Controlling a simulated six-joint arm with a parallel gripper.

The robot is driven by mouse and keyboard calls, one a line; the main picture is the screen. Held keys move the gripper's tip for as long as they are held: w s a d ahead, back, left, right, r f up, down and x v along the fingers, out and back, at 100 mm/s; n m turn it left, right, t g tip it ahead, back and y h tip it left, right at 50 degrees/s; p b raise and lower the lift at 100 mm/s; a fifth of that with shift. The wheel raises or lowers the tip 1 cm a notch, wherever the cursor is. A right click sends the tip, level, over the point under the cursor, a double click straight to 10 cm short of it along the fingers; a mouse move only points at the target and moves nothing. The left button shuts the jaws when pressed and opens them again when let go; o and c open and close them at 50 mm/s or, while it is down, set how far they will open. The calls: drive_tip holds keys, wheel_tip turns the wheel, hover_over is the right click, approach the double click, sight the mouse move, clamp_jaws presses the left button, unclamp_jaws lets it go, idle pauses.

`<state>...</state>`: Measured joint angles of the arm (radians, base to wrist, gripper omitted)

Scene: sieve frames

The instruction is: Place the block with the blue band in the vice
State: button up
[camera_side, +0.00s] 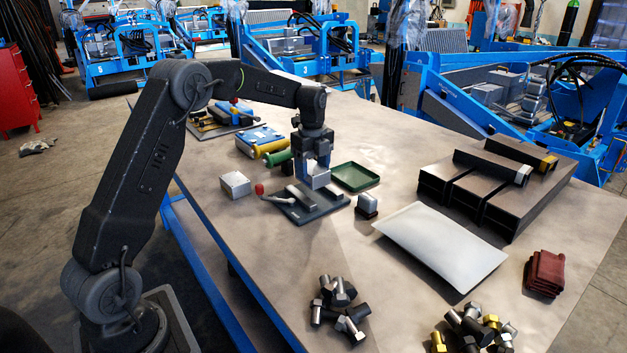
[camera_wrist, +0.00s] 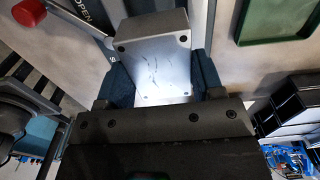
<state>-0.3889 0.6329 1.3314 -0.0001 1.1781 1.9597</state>
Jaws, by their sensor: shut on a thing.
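My gripper (camera_side: 312,158) is shut on a grey metal block (camera_side: 317,179), holding it upright at the vice. In the wrist view the block (camera_wrist: 155,62) sits between the dark blue finger pads of my gripper (camera_wrist: 163,88), with small holes at its corners. I cannot make out a blue band on it. The vice (camera_side: 323,208) is a dark grey base with lighter jaw parts and a lever ending in a red knob (camera_wrist: 28,12). The wrist view shows the word OPEN on the vice (camera_wrist: 80,12). I cannot tell whether the block touches the vice.
Another metal block (camera_side: 235,184) stands left of the vice, and a dark-topped block (camera_side: 367,205) stands right. A green tray (camera_side: 355,177) lies behind.

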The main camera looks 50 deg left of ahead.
drive_tip(key=shift+w+d+f, duration=0.1)
drive_tip(key=shift+f, duration=1.95)
drive_tip(key=o, duration=1.4)
drive_tip(key=shift+f, duration=0.2)
drive_tip(key=shift+c, duration=0.2)
